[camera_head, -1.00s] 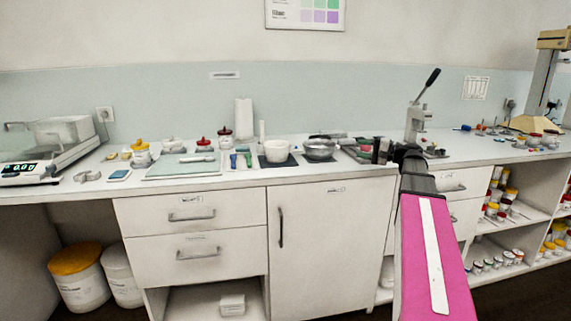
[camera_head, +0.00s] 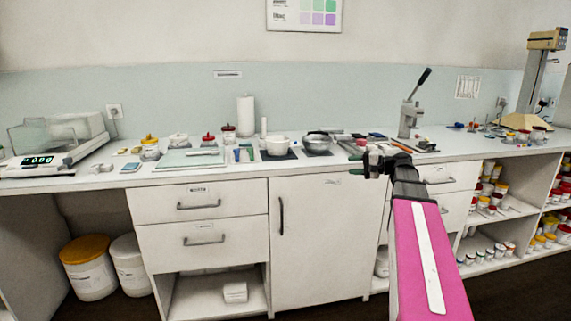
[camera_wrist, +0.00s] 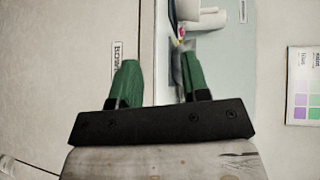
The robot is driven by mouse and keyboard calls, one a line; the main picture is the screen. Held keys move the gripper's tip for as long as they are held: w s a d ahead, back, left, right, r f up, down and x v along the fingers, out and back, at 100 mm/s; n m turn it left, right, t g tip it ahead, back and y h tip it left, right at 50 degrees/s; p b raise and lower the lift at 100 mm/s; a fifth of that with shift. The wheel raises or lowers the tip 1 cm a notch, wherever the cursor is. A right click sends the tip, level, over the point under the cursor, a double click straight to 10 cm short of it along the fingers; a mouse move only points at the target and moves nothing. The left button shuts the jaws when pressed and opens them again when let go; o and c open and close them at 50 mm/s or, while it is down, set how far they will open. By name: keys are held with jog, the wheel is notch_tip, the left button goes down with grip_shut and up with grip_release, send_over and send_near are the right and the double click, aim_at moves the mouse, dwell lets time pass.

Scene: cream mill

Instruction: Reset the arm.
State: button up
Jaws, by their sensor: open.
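My arm is the pink link at the lower right of the head view. My gripper (camera_head: 366,163) is at its end, in front of the counter's front edge, small and dark there. In the wrist view my gripper (camera_wrist: 158,85) shows two green fingers standing well apart, with nothing between them that it holds. The wrist picture is turned on its side. The cabinet front with its label (camera_wrist: 116,62) fills its left part, and the counter edge (camera_wrist: 154,40) runs between the fingers.
The white counter (camera_head: 100,182) carries a balance (camera_head: 50,150), jars, a white bowl (camera_head: 277,145), a dark bowl (camera_head: 317,142) and a lever press (camera_head: 410,115). Drawers and a cabinet door (camera_head: 320,240) lie below. Open shelves (camera_head: 510,215) with jars stand at right. Two tubs (camera_head: 88,268) stand at lower left.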

jog(key=s+a+f+n+g+h, duration=0.1)
jog(key=s+a+f+g+h, duration=0.2)
jog(key=f, duration=0.6)
jog(key=s+a+f+h, duration=0.3)
jog(key=s+f, duration=0.3)
jog(key=f, duration=0.4)
jog(key=s+a+f+n+g+h, duration=0.1)
jog(key=s+a+f+g+h, duration=0.2)
jog(key=f, duration=0.6)
jog(key=s+d+f+n+h, duration=0.1)
jog(key=s+f+n+h, duration=0.2)
jog(key=s+f+h, duration=0.2)
jog(key=s+f, duration=0.2)
jog(key=s, duration=0.2)
jog(key=shift+s+f+g, duration=0.15)
jog(key=shift+f+g, duration=0.25)
jog(key=shift+d, duration=0.15)
